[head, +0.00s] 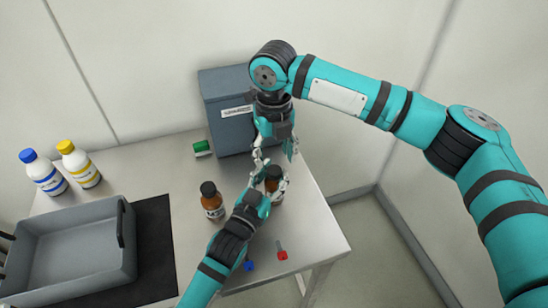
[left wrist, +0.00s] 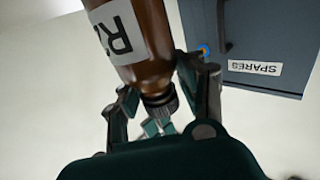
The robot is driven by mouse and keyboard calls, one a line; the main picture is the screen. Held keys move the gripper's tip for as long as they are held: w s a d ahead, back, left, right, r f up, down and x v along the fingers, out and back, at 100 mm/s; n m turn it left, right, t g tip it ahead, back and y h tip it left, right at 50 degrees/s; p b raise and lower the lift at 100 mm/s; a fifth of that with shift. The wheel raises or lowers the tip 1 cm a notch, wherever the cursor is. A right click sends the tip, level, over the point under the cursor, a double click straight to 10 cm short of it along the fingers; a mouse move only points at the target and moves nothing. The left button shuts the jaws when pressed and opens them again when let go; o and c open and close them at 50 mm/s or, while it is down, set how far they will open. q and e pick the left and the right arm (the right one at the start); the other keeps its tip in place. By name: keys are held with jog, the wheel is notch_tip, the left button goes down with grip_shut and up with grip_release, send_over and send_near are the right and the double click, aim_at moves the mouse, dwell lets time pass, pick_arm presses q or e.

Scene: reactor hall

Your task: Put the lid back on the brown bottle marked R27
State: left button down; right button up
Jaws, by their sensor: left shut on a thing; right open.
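The brown bottle marked R27 (head: 275,199) stands at the right side of the table in the head view. In the left wrist view the bottle (left wrist: 140,38) appears upside down, its label partly readable as "R2". My left gripper (head: 270,186) is shut on the bottle near its neck. A dark ribbed lid (left wrist: 160,103) is at the bottle's mouth; I cannot tell whether it is fully seated. My right gripper (head: 273,158) is open, pointing down just above the lid, its fingers apart. The fingers partly hide the bottle's top.
Another brown bottle (head: 212,206) with a black cap stands close left. A grey SPARES box (head: 229,126) is behind.

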aim_at(274, 170)
jog(key=shift+c, duration=0.3)
notch_tip(274, 170, up, 4)
jog(key=n, duration=0.3)
jog(key=shift+f, duration=0.25)
jog(key=shift+f, duration=0.15)
jog(key=shift+f, duration=3.9)
jog(key=shift+c, duration=0.3)
grip_shut()
jog(key=m, duration=0.3)
